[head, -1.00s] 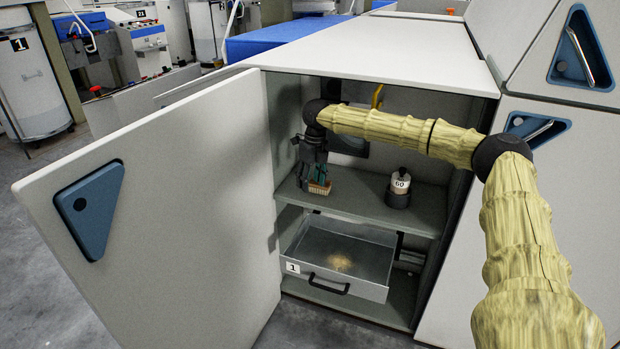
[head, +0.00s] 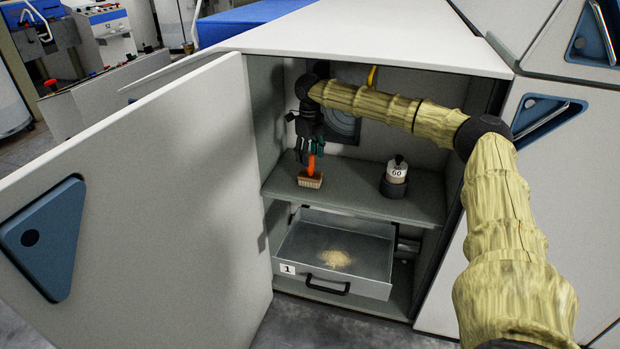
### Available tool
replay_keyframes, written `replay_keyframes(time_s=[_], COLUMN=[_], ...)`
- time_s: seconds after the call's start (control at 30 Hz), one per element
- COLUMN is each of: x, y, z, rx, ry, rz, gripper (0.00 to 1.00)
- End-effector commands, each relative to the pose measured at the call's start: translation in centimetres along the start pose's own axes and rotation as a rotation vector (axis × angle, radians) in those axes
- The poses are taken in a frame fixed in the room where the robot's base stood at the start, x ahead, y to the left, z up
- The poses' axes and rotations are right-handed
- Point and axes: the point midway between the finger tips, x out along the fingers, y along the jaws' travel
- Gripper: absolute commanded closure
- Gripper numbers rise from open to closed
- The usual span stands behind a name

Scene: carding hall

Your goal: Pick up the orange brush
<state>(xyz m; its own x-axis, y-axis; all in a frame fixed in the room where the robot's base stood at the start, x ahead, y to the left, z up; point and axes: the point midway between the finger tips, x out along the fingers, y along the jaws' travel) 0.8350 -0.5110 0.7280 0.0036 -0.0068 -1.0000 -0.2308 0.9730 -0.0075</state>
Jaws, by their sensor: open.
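The orange brush (head: 311,170) stands on the cabinet's middle shelf (head: 348,193), toward the left. Its orange handle points up and its tan bristle block (head: 310,180) rests on the shelf. My gripper (head: 312,152) points down right at the top of the handle, with its fingers around or just in front of it; I cannot tell which. The jaws are open. The upper part of the handle is hidden by the fingers.
A weight marked 60 (head: 397,173) stands on the shelf to the right. Below, an open metal drawer (head: 372,272) marked 1 holds a tan pile. The open cabinet door (head: 170,200) stands on the left. The shelf between brush and weight is clear.

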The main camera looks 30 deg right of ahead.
Motion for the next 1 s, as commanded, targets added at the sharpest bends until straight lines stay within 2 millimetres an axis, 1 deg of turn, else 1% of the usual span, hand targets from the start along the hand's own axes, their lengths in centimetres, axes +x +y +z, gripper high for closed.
replay_keyframes(time_s=[0.03,0.2,0.3,0.53,0.57,0.7,0.77,0.8,0.83,1.0], x=[0.8,2.2,2.6,2.6,2.6,2.6,2.7,2.7,2.7,2.6], y=[0.0,0.0,0.0,-0.1,-0.1,-0.1,-0.1,-0.1,-0.1,-0.1], z=[-0.1,-0.1,-0.1,-0.2,-0.2,-0.2,-0.2,-0.2,-0.2,-0.2], rx=[0.0,0.0,0.001,0.001,0.001,0.001,0.001,0.001,0.001,0.001], ry=[0.002,0.001,0.001,0.0,0.0,0.0,0.0,0.0,0.0,0.0], rz=[0.001,0.001,0.0,0.0,0.0,0.0,0.0,0.0,0.0,0.0], gripper=[0.49,0.49,0.49,0.49,0.52,0.78,0.89,0.96,1.0,1.0])
